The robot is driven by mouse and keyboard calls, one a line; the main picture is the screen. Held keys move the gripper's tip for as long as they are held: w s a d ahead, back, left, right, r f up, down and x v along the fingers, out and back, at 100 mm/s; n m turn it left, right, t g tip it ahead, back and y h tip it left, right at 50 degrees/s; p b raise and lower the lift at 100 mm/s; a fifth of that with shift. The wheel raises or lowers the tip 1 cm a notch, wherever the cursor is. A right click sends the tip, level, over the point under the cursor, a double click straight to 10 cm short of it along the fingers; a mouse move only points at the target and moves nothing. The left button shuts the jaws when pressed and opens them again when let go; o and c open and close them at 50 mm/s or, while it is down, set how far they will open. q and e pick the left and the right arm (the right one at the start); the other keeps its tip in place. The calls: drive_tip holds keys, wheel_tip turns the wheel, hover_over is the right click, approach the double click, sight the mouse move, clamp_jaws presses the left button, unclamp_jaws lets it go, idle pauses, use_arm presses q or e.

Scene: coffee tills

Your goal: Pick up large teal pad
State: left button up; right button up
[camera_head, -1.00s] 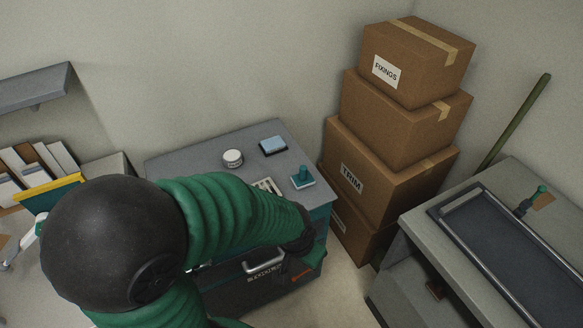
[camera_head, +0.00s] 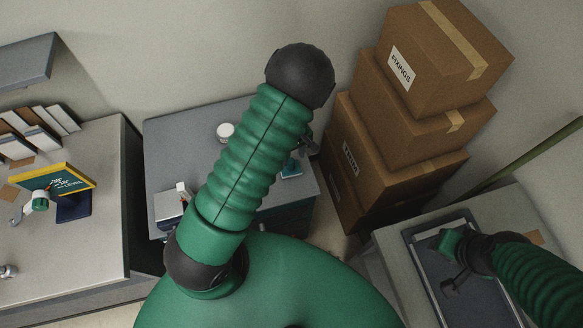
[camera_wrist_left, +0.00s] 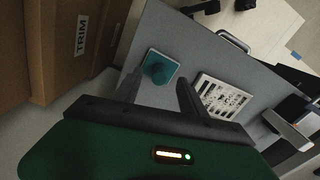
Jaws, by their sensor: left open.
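A teal square pad with a round teal knob on top (camera_wrist_left: 158,68) lies on the grey cabinet top in the left wrist view. In the head view a small part of it (camera_head: 291,168) shows beside my green arm. My left gripper (camera_wrist_left: 158,92) is open and empty; its two fingers reach toward the pad's near side, apart from it as far as I can see. In the head view this gripper is mostly hidden behind my arm. My right gripper (camera_head: 448,284) is over the dark tray at the right; its fingers are too dark to judge.
A white slotted tray (camera_wrist_left: 222,97) lies right of the pad on the cabinet (camera_head: 170,135). A white round tub (camera_head: 225,131) stands toward the back. Stacked cardboard boxes (camera_head: 415,135) rise close on the right.

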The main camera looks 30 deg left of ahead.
sight(290, 160)
use_arm(q)
drive_tip(key=f, duration=0.3)
drive_tip(key=a+f+p, duration=0.1)
drive_tip(key=f, duration=0.2)
drive_tip(key=shift+w+a+f, duration=0.2)
drive_tip(key=shift+f, duration=0.15)
drive_tip(key=shift+d+f, duration=0.2)
drive_tip(key=shift+d, duration=0.2)
drive_tip(key=c, duration=0.4)
drive_tip(key=shift+a, duration=0.25)
clamp_jaws()
